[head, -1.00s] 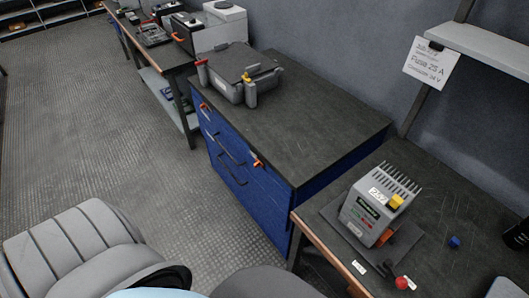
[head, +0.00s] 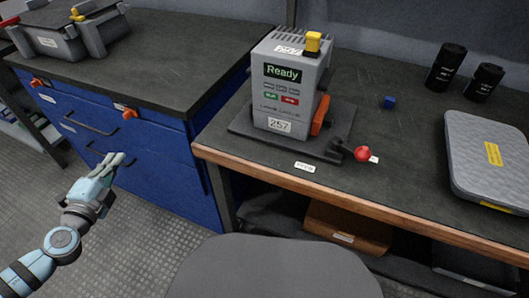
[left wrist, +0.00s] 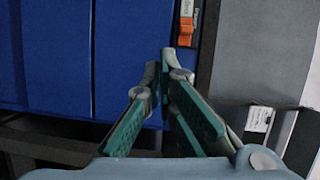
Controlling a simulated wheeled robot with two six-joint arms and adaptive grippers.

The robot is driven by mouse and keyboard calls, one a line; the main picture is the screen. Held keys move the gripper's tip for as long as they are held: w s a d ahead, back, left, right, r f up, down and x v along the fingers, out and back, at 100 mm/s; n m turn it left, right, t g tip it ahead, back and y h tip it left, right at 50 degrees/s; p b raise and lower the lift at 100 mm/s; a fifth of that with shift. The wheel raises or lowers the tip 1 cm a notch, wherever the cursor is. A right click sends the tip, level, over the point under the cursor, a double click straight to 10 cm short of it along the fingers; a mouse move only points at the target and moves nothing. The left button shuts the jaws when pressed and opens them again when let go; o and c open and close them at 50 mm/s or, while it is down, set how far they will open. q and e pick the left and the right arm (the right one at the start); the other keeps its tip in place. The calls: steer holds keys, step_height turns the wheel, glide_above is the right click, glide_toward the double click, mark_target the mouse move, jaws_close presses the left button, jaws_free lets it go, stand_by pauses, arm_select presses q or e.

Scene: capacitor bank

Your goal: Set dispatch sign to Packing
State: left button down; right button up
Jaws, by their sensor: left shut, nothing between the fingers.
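I cannot make out a sign reading Packing in either view. A grey box device (head: 285,95) with a dark panel reading "Ready" stands upright on a dark base plate on the workbench. It has a yellow block on top, green and red buttons, an orange part on its right side and a label "257". My left gripper (head: 117,160) is shut and empty, in front of the blue drawer cabinet and apart from it, left of the device. In the left wrist view its fingers (left wrist: 165,58) meet before the blue drawer front. My right gripper is not in view.
The blue cabinet (head: 165,165) has orange latches and a grey case (head: 65,38) on top. The wood-edged workbench (head: 400,207) holds a red knob (head: 363,153), a small blue cube (head: 389,102), two black cylinders and a grey padded case (head: 488,150). A grey chair back (head: 270,268) stands in front.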

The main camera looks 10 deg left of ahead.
arm_select(q)
steer(key=d, duration=0.1)
steer(key=d+r+m+h, duration=0.1)
steer(key=d+r+m+t+h, duration=0.1)
steer(key=d, duration=0.1)
steer(key=shift+w+r, duration=0.15)
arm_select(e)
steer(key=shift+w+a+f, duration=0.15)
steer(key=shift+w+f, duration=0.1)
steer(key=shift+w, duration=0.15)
arm_select(q)
steer(key=shift+w, duration=0.1)
